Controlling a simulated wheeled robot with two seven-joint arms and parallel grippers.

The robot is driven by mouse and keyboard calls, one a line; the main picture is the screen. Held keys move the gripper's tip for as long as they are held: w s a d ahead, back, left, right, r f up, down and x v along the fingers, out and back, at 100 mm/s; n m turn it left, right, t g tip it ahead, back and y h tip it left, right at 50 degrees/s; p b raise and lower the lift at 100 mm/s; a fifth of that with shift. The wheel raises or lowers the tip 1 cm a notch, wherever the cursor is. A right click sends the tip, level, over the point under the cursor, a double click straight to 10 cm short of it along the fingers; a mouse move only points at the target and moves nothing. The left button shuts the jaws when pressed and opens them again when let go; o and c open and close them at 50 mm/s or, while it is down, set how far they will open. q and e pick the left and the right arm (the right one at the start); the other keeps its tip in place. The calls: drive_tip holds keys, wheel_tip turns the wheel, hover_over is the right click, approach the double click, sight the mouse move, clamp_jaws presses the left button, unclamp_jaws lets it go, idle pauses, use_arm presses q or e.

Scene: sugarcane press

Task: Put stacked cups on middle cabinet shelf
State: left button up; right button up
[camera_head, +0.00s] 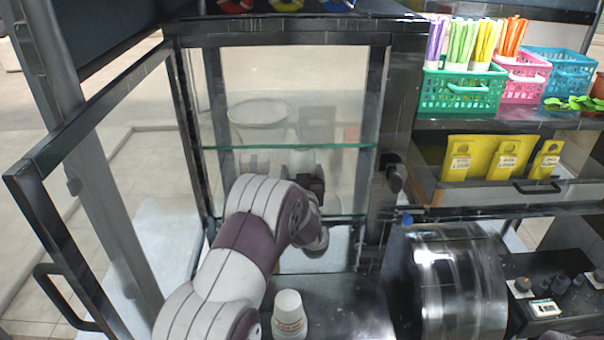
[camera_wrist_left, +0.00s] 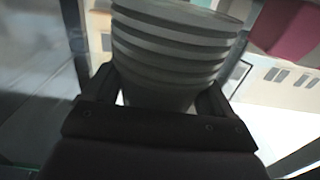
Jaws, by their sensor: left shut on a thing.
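In the left wrist view, a stack of cups (camera_wrist_left: 172,45) with several stacked rims stands between the fingers of my left gripper (camera_wrist_left: 165,98), which is shut on it. In the head view, my left arm reaches into the open glass cabinet (camera_head: 182,130). My left gripper (camera_head: 311,186) is there between the upper glass shelf (camera_head: 345,146) and the lower glass shelf (camera_head: 350,216). The held stack is hard to make out there, behind glass and the arm. I cannot tell whether it touches a shelf. My right gripper is not in view.
The cabinet door (camera_head: 95,110) stands open at the left. A shiny metal drum (camera_head: 455,280) is at the right. Green (camera_head: 462,92) and pink (camera_head: 524,80) baskets and yellow packets (camera_head: 505,157) sit on the right shelves.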

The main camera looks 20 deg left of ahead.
use_arm(q)
drive_tip(key=shift+s+f+p, duration=0.1)
drive_tip(key=shift+f+p, duration=0.25)
drive_tip(key=shift+f, duration=0.55)
drive_tip(key=shift+w+f, duration=0.3)
drive_tip(key=shift+f, duration=0.05)
drive_tip(key=o, duration=0.9)
drive_tip(key=shift+s+b, duration=0.1)
drive_tip(key=shift+b, duration=0.2)
drive_tip(key=shift+o, duration=0.5)
drive_tip(key=shift+s+r, duration=0.1)
drive_tip(key=shift+r, duration=0.05)
drive_tip(key=shift+d, duration=0.1)
